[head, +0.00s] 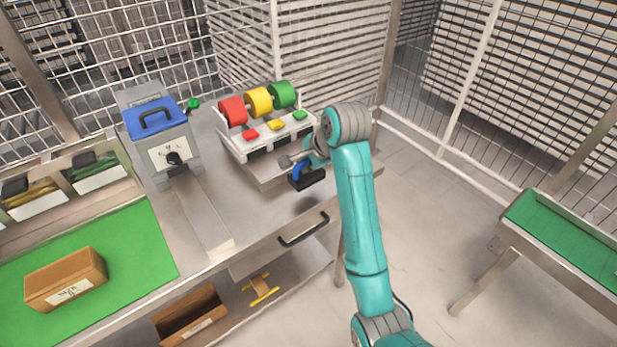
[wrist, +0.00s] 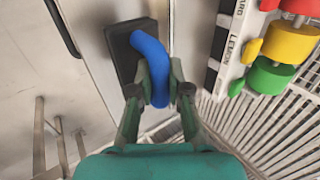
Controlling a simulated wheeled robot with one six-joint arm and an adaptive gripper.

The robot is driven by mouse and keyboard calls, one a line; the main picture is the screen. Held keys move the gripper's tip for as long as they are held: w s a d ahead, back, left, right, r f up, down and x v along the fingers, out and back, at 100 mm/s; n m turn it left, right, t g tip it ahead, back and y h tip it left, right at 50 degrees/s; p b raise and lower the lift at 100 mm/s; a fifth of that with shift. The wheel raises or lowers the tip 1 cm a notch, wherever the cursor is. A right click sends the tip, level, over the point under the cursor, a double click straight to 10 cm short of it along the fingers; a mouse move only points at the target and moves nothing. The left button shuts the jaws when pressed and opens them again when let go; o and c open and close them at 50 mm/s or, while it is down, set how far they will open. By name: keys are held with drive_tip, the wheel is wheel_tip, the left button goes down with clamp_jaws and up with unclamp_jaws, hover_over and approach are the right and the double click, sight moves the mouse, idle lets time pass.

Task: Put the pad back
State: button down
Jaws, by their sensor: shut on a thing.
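The pad (head: 312,181) is a black block with a curved blue handle (head: 299,170). My gripper (head: 297,162) is shut on the blue handle and holds the pad over the right part of the steel table, in front of the white rack (head: 240,153). Whether the pad touches the table is hard to tell. In the wrist view the pad (wrist: 122,50) is left of the blue handle (wrist: 150,48), which sits between my gripper's fingers (wrist: 158,88). The rack, with lettered labels, is to the right there.
Red (head: 233,110), yellow (head: 258,102) and green (head: 283,94) rolls top the rack. A grey machine with a blue lid (head: 152,120) stands left of it. A cardboard box (head: 66,280) lies on the green mat (head: 130,235). A drawer handle (head: 303,229) juts from the table front.

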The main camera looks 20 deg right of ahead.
sight(308, 175)
drive_tip(key=shift+f, duration=2.45)
drive_tip(key=shift+f, duration=0.1)
drive_tip(key=c, duration=1.1)
unclamp_jaws()
